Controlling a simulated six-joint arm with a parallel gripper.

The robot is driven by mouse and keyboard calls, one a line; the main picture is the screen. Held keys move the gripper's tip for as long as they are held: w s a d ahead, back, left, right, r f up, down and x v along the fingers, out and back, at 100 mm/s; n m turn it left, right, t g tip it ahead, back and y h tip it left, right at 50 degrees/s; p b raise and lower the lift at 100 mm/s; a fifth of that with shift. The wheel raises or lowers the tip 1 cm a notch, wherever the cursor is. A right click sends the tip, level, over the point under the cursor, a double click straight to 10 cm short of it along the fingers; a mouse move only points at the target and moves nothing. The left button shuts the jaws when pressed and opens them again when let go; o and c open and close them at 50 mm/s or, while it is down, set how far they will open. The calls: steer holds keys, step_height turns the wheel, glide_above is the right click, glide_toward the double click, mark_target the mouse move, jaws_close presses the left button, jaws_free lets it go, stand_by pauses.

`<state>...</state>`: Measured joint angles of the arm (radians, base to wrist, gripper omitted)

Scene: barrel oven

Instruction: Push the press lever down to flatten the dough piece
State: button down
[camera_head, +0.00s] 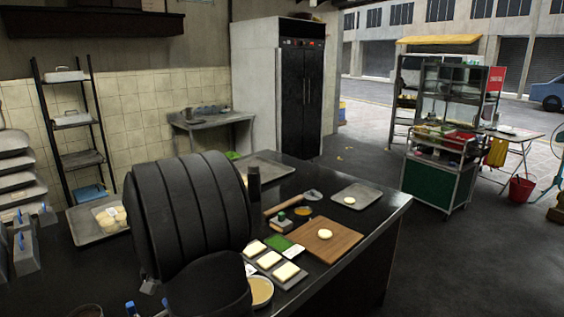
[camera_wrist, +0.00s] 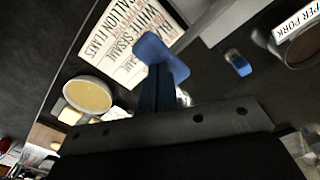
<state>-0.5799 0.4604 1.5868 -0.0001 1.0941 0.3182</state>
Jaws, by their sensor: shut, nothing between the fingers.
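My gripper (camera_wrist: 161,58) shows in the wrist view as blue fingers, shut with nothing held, over the dark counter. In the head view my black arm hides it. I cannot make out the press lever for certain in either view. A small blue-topped piece (camera_wrist: 238,64) lies right of my fingers in the wrist view, apart from them; I cannot tell what it is. In the head view a round pale dough piece (camera_head: 324,234) sits on a wooden board (camera_head: 343,240), and another round piece (camera_head: 349,200) lies on a metal tray (camera_head: 368,193).
Square pale pieces (camera_head: 286,271) lie on a small tray near the board. A bowl of yellowish filling (camera_wrist: 88,95) and a printed label sheet (camera_wrist: 128,45) are left of my fingers. A dark bowl labelled pork (camera_wrist: 301,47) is at right. Grey blue-topped blocks (camera_head: 26,249) stand far left.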

steer(key=shift+s+f, duration=0.1)
steer(key=shift+f, duration=1.85)
stand_by(1.8)
steer(key=shift+r, duration=0.1)
stand_by(0.3)
steer(key=shift+s+a+r, duration=0.15)
steer(key=shift+r, duration=1.3)
steer(key=shift+s+a+r, duration=0.1)
steer(key=shift+a+r, duration=0.05)
steer(key=shift+r, duration=1.35)
steer(key=shift+s+a+r, duration=0.15)
steer(key=shift+r, duration=4.3)
steer(key=shift+f, duration=0.15)
steer(key=shift+f, duration=2.7)
